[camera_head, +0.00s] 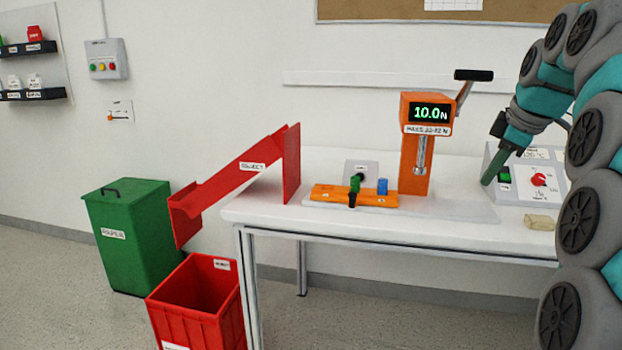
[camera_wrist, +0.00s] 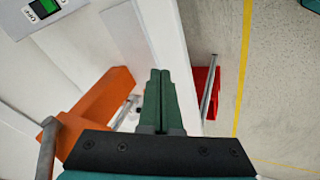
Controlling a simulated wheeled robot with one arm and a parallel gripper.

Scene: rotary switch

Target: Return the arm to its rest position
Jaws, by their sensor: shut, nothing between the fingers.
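My gripper (camera_head: 489,179) points down at the right of the head view, in front of or beside the left edge of a sloped control panel (camera_head: 528,158). Its two green fingers are shut together with nothing between them. They also show shut in the wrist view (camera_wrist: 160,76). The panel has a red rotary knob (camera_head: 538,180) and a green rectangular element (camera_head: 504,175). The fingers appear apart from the knob. The panel's green element also shows at the top left of the wrist view (camera_wrist: 45,8). My arm's upper links cover the right side of the head view.
An orange press (camera_head: 415,160) reading 10.0 N stands on the white table (camera_head: 400,233), left of my gripper. An orange fixture (camera_head: 340,197) and a red chute (camera_head: 250,163) are farther left. A red bin (camera_head: 203,325) and a green bin (camera_head: 135,245) stand on the floor.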

